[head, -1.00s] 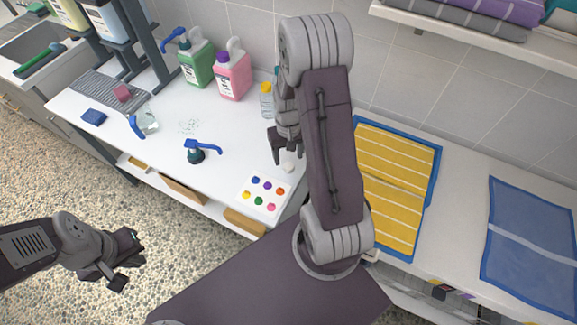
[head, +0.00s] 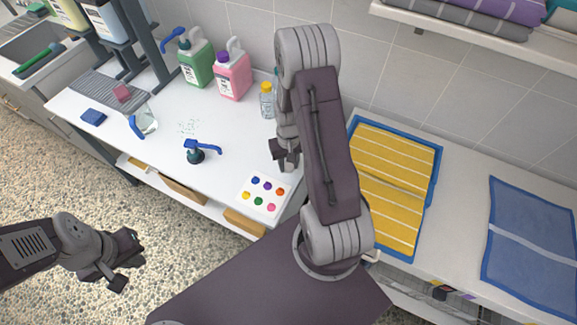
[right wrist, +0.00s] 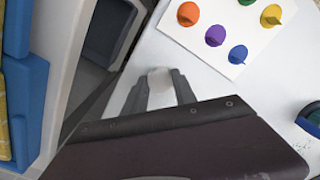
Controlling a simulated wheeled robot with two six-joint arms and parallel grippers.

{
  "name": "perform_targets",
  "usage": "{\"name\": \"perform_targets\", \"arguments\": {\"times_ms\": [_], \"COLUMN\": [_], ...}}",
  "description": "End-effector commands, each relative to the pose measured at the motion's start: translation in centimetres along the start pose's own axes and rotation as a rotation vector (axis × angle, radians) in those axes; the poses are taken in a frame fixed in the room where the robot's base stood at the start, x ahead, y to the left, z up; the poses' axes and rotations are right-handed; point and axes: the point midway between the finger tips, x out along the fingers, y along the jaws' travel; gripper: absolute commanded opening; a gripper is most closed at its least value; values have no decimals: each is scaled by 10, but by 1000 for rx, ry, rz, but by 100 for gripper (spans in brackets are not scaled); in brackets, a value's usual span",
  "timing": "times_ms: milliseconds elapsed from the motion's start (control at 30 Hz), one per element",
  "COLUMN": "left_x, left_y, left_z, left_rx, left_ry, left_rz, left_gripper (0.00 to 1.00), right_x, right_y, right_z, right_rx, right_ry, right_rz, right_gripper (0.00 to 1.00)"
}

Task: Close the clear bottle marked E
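A small clear bottle (head: 266,101) with a yellowish top and a pale label stands upright on the white counter near the back wall, left of my right arm. Its marking is too small to read. A small white round piece that looks like a cap (right wrist: 158,80) is between the fingers of my right gripper (right wrist: 160,84) in the right wrist view. The fingers flank it closely; I cannot tell whether they grip it. In the head view my right gripper (head: 284,160) is low over the counter and hides that piece. My left gripper (head: 124,272) is open and empty over the floor.
A card with coloured dots (head: 264,194) lies in front of my right gripper. A dark pump top (head: 197,152), a clear spray bottle (head: 146,121), green (head: 196,62) and pink (head: 232,76) jugs, and a blue sponge (head: 93,117) are on the counter. Yellow towels (head: 392,190) lie right.

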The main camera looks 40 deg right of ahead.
Motion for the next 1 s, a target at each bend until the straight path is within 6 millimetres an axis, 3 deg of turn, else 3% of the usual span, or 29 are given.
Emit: {"name": "perform_targets", "arguments": {"times_ms": [400,667,1000], "left_x": [0,-4,-5], "left_y": [0,0,0], "left_z": [0,0,0], "left_rx": [0,0,0], "left_ry": [0,0,0], "left_rz": [0,0,0], "left_gripper": [0,0,0], "right_x": [-4,-46,-87], "right_y": [0,-2,-52], "right_z": [0,0,55], "right_rx": [0,-1,-5], "right_ry": [2,6,3], "right_rz": [0,0,0], "right_gripper": [0,0,0]}}
